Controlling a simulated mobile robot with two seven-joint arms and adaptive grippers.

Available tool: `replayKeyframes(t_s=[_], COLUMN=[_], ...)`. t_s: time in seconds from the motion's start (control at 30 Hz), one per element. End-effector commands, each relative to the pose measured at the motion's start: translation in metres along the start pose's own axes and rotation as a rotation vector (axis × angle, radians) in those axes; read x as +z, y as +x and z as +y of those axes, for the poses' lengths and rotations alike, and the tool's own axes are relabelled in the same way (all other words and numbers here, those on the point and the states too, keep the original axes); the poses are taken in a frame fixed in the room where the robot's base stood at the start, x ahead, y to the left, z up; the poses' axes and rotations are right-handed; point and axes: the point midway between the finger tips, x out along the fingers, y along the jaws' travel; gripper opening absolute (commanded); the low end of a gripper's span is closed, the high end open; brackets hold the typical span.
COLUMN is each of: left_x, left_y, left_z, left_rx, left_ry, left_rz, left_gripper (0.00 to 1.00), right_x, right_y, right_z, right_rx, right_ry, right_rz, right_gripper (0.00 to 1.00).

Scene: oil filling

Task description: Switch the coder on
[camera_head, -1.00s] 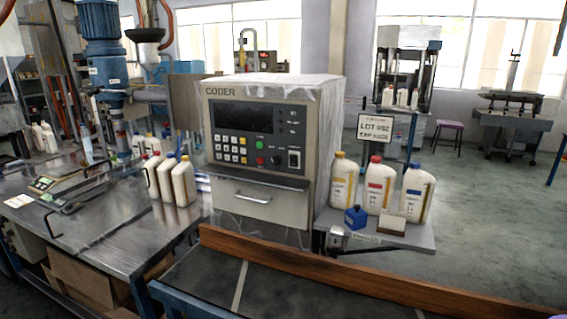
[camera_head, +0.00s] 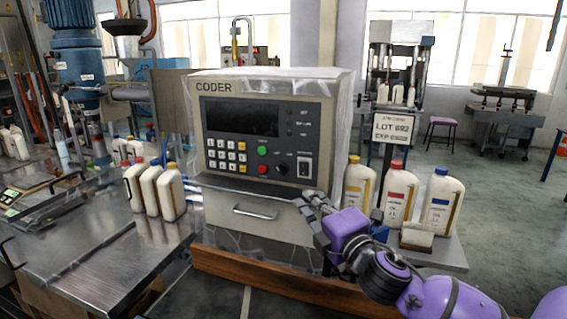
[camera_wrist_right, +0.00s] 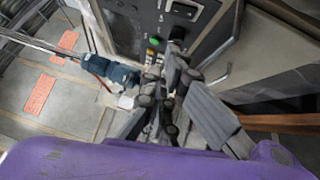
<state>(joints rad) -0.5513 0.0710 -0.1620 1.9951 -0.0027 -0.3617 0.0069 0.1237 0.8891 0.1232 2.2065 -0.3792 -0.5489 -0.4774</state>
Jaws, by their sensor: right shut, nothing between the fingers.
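The coder (camera_head: 325,110) is a grey box with a dark screen (camera_head: 240,117), a keypad, a green button (camera_head: 263,150), a red button (camera_head: 263,169) and a black knob. A rocker switch (camera_head: 305,167) in a pale frame sits at the right of its panel; it also shows at the top of the right wrist view (camera_wrist_right: 184,10). My right gripper (camera_head: 308,196) is shut and empty, just below the switch in the head view, in front of the drawer's upper right. Its fingers fill the middle of the right wrist view (camera_wrist_right: 162,78). I cannot tell contact. My left gripper is out of view.
White bottles with yellow (camera_head: 358,185), red (camera_head: 397,193) and blue (camera_head: 440,202) caps stand on a shelf right of the coder, behind my right arm. Several bottles (camera_head: 150,190) stand on the metal table at left. A wooden rail (camera_head: 235,278) runs along the front.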

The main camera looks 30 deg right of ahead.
Motion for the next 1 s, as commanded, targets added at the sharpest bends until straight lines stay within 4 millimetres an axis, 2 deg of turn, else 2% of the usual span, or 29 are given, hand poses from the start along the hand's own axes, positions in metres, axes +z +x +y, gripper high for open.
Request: replayKeyframes(t_s=[0.33, 0.57, 0.77, 1.0], left_x=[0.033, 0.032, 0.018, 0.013], left_y=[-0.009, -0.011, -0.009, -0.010], left_z=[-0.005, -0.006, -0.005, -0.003], left_rx=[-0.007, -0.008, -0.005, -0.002], left_ry=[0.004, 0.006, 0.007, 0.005], left_rz=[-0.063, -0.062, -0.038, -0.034], left_gripper=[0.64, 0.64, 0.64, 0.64], right_x=[0.000, 0.000, 0.000, 0.000], right_y=[0.000, 0.005, 0.037, 0.089], right_z=[-0.002, -0.001, 0.001, 0.002], right_rx=[-0.003, -0.001, 0.001, 0.001], right_ry=[0.002, 0.003, 0.003, 0.004], right_rz=[0.000, 0.000, 0.000, -0.001], right_gripper=[0.00, 0.00, 0.00, 0.00])
